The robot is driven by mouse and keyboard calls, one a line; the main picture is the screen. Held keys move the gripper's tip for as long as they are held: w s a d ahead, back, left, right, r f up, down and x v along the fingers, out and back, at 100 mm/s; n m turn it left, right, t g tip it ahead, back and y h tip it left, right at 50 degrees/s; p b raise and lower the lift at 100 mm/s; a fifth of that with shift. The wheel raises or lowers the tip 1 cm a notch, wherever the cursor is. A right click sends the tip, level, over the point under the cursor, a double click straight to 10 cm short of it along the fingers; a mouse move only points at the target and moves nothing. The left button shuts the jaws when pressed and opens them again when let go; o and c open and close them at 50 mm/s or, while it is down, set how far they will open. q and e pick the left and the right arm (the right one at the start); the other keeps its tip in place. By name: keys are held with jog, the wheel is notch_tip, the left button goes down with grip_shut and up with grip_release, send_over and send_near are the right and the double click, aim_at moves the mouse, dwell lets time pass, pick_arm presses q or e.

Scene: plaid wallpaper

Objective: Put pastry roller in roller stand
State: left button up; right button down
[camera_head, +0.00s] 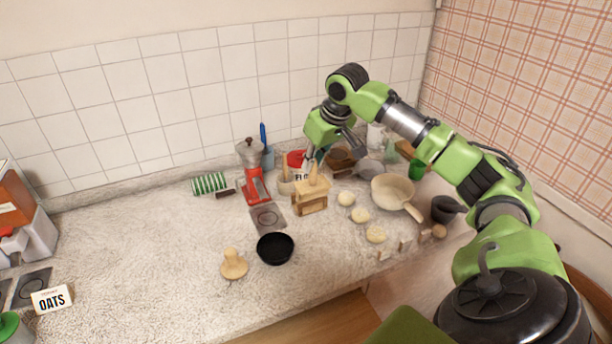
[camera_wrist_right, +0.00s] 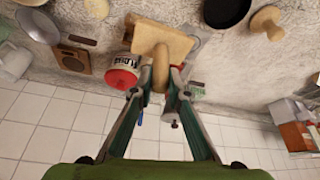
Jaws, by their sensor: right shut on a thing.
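My right gripper (camera_head: 313,160) is above a small light-wood stand (camera_head: 311,204) on the counter, fingers pointing down. It is shut on the pastry roller (camera_head: 313,175), a pale wooden piece standing upright over the stand's top. In the right wrist view the fingers (camera_wrist_right: 159,88) close on either side of the roller's rounded wooden handle (camera_wrist_right: 160,68). The stand's top (camera_wrist_right: 160,38) shows just beyond it. The roller's lower end is hidden, so I cannot tell if it is seated in the stand or above it. My left gripper is not in view.
A red-lidded flour tin (camera_head: 295,160) is close behind the stand, and a red grinder (camera_head: 252,172) is to its left. Dough balls (camera_head: 361,215) and a pale pan (camera_head: 392,191) are to its right. A black bowl (camera_head: 275,248) is in front.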

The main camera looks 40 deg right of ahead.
jog(key=w+d+f+p, duration=0.5)
jog(key=w+f, duration=0.1)
jog(key=f, duration=0.4)
jog(key=shift+w+f, duration=0.3)
jog(key=shift+w, duration=0.1)
jog(key=shift+f, duration=0.1)
jog(key=c, duration=1.9)
grip_release()
